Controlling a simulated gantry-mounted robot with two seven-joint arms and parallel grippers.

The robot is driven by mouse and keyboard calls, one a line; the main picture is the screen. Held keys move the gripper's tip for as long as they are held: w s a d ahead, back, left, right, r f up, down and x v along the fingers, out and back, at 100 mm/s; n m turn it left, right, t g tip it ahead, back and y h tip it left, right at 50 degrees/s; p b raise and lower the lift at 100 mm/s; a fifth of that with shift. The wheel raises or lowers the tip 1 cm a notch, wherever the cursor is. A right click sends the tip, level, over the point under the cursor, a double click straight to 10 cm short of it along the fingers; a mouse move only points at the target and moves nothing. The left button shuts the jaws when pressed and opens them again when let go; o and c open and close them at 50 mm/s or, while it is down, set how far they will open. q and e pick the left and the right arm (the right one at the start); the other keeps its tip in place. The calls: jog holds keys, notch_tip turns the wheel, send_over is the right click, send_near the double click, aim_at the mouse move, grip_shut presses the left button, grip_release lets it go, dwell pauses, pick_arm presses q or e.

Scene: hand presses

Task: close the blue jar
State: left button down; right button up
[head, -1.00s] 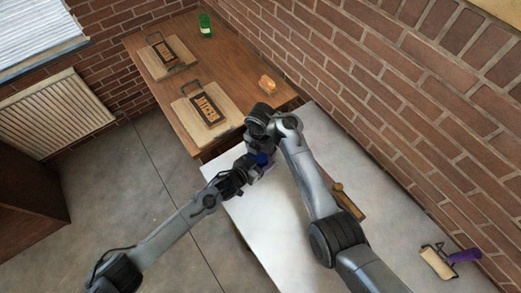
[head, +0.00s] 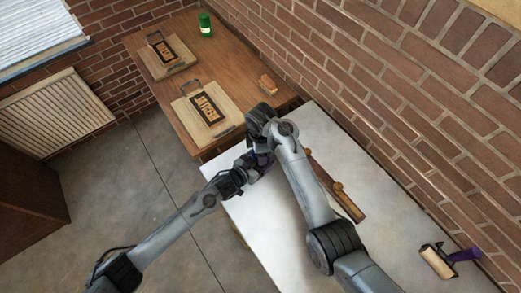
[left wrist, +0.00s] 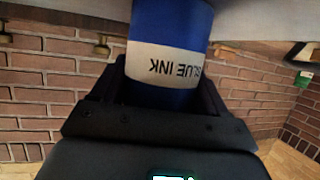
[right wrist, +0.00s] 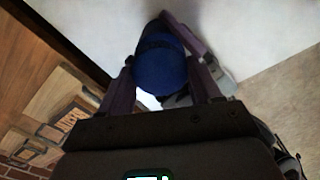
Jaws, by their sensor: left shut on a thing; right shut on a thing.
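The blue jar (left wrist: 171,22) with a white "BLUE INK" label sits between the fingers of my left gripper (left wrist: 163,85), which is shut on it. The label reads upside down in the left wrist view. In the right wrist view a round blue top (right wrist: 160,68), probably the lid, lies between the fingers of my right gripper (right wrist: 157,62), which is shut on it. Whether the lid is seated on the jar cannot be told. In the head view both grippers meet over the white table's far left corner, with my right gripper (head: 262,150) above my left gripper (head: 250,166), mostly hiding the jar.
The white table (head: 270,225) is mostly clear, with a wooden bar (head: 345,200) and a purple-handled roller (head: 440,260) on its right. The wooden table (head: 185,125) beyond holds two boards with type blocks, a green jar (head: 205,25) and an orange-brown item (head: 267,84).

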jog(key=o, duration=1.2)
jog(key=shift+r, duration=2.25)
jog(key=shift+c, duration=0.4)
